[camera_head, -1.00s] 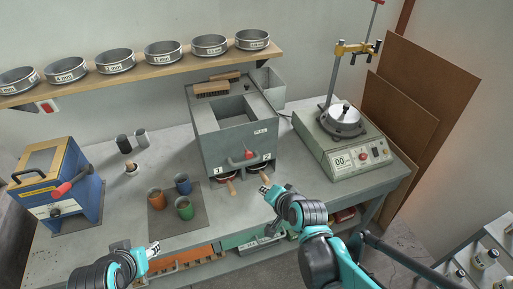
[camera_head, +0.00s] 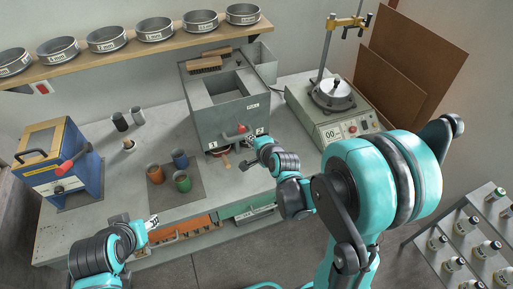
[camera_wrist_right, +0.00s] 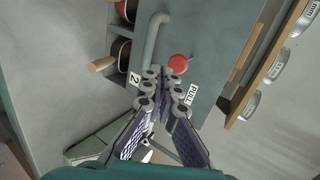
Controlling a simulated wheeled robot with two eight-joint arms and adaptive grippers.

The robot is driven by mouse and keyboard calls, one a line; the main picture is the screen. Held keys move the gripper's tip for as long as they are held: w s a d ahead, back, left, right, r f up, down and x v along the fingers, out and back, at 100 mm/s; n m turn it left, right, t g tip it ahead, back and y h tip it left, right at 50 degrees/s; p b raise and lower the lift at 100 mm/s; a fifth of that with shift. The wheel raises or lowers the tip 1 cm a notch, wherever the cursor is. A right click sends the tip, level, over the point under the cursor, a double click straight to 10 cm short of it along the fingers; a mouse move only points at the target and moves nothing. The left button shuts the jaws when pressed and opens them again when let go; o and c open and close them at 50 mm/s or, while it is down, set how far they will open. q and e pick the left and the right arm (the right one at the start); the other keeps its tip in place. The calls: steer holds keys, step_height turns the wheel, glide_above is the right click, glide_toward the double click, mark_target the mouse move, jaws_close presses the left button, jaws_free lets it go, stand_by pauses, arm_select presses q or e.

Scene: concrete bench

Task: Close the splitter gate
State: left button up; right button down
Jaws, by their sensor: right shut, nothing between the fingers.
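The grey splitter (camera_head: 226,113) stands on the bench with an open hopper on top. A red knob (camera_head: 242,129) shows on its front, beside a PULL label. In the right wrist view, the red knob (camera_wrist_right: 180,64) is just beyond my fingertips, with a bent grey bar (camera_wrist_right: 153,38) beside it. My right gripper (camera_wrist_right: 163,75) is shut and empty, close to the splitter front. A gap between fingertips and knob cannot be judged. My left gripper (camera_head: 152,221) is near the bench's front edge; its fingers are too small to read.
Pans with wooden handles (camera_wrist_right: 103,64) sit in slots below the knob. A blue machine (camera_head: 62,160) is far left, a sieve shaker (camera_head: 333,95) at right. A shelf of sieves (camera_head: 155,55) runs above.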

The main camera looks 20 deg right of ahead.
mark_target(243, 131)
steer(key=shift+w+a+r, duration=0.1)
steer(key=shift+w+a, duration=0.1)
steer(key=shift+w, duration=1.45)
steer(key=w+b, duration=0.1)
steer(key=w, duration=0.3)
steer(key=shift+w+a, duration=0.15)
steer(key=shift+w, duration=0.25)
steer(key=shift+r, duration=0.1)
